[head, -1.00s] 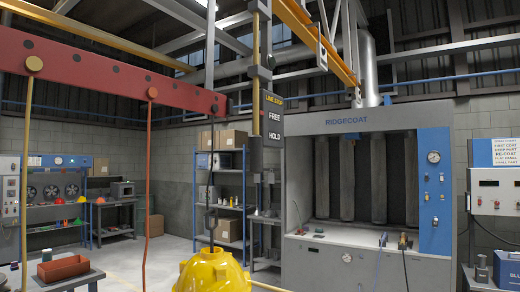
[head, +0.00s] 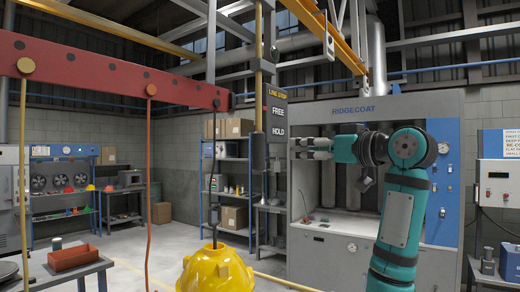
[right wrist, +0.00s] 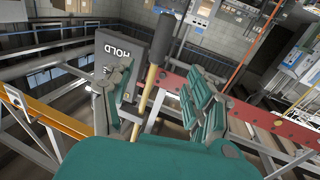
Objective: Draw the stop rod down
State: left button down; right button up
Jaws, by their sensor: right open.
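The stop rod (head: 258,98) hangs upright beside the dark LINE STOP plate (head: 277,118), marked FREE and HOLD. The rod is yellow, with a black grip (head: 258,152) at its lower end, about level with HOLD. My right gripper (head: 296,148) comes in from the right, at about the height of the grip and just right of it in the head view. In the right wrist view the rod (right wrist: 149,92) and black grip (right wrist: 165,42) appear between the spread fingers (right wrist: 160,88). The gripper is open, and I cannot tell whether a finger touches the rod. My left gripper is not in view.
A red beam (head: 110,72) with hanging cords runs at the left. The RIDGECOAT booth (head: 320,255) stands behind my right arm. A shelf rack (head: 232,160) stands behind the rod.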

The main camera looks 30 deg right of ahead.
aim_at(263, 150)
jog(key=w+p, duration=0.2)
jog(key=w, duration=0.3)
jog(key=w+a+p, duration=0.1)
jog(key=w+p, duration=0.2)
jog(key=w, duration=0.2)
jog(key=w+a+p, duration=0.1)
jog(key=w+p, duration=0.2)
jog(key=w, duration=0.3)
jog(key=shift+a, duration=0.2)
jog(key=shift+w+f, duration=0.1)
jog(key=shift+w, duration=0.3)
jog(key=shift+c, duration=0.3)
grip_shut()
